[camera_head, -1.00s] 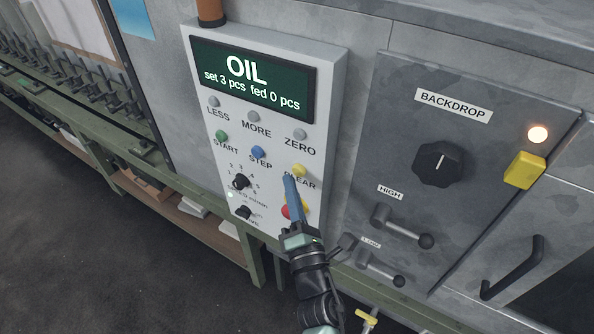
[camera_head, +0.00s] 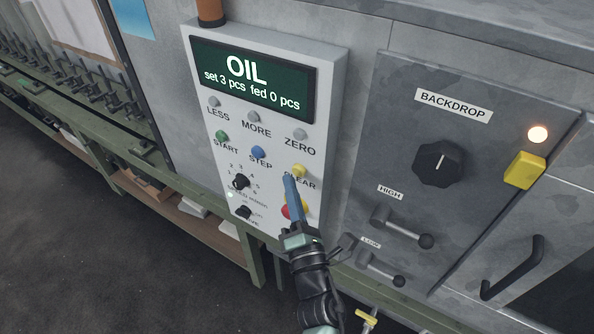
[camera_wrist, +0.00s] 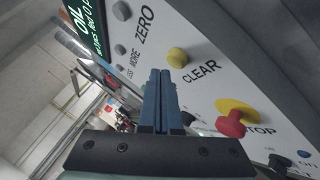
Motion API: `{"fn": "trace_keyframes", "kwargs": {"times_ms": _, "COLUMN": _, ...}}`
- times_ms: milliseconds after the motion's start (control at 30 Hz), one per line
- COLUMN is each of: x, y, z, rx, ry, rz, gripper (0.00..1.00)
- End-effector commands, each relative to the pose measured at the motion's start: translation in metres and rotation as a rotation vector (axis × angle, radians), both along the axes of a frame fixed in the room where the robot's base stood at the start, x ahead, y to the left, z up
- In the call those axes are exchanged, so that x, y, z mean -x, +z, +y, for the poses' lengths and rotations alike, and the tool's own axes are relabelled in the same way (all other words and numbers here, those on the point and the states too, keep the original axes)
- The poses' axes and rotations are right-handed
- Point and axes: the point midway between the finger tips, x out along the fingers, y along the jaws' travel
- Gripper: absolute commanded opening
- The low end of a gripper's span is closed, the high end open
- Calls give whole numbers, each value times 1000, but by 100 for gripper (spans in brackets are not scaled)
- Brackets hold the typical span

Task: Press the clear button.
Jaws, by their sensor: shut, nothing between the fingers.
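The yellow clear button (camera_head: 299,170) sits at the right of the white control panel (camera_head: 325,130), above the partly covered label "CLEAR". In the wrist view the clear button (camera_wrist: 177,57) is a round yellow knob above the fingertips, with "CLEAR" below and to its right. My gripper (camera_head: 290,178) has its blue fingers shut and empty, tips just below the clear button. In the wrist view my gripper (camera_wrist: 160,75) points at the panel, its tips near the button. I cannot tell whether they touch it. The panel's display (camera_head: 250,80) reads "OIL set 3 pcs fed 0 pcs".
A red stop button (camera_head: 290,211) on yellow is partly behind my fingers; it is clear in the wrist view (camera_wrist: 231,124). ZERO (camera_head: 300,134), STEP (camera_head: 258,152) and START (camera_head: 222,136) buttons are close by. A grey backdrop panel (camera_head: 480,150) with a knob and levers stands right.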

Motion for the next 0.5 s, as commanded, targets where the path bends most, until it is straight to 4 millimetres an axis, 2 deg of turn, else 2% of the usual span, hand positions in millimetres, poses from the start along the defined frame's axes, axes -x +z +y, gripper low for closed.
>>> {"fn": "trace_keyframes", "kwargs": {"times_ms": 500, "x": -7, "y": 0, "z": -5, "rx": 0, "ry": 0, "rz": 0, "gripper": 0}}
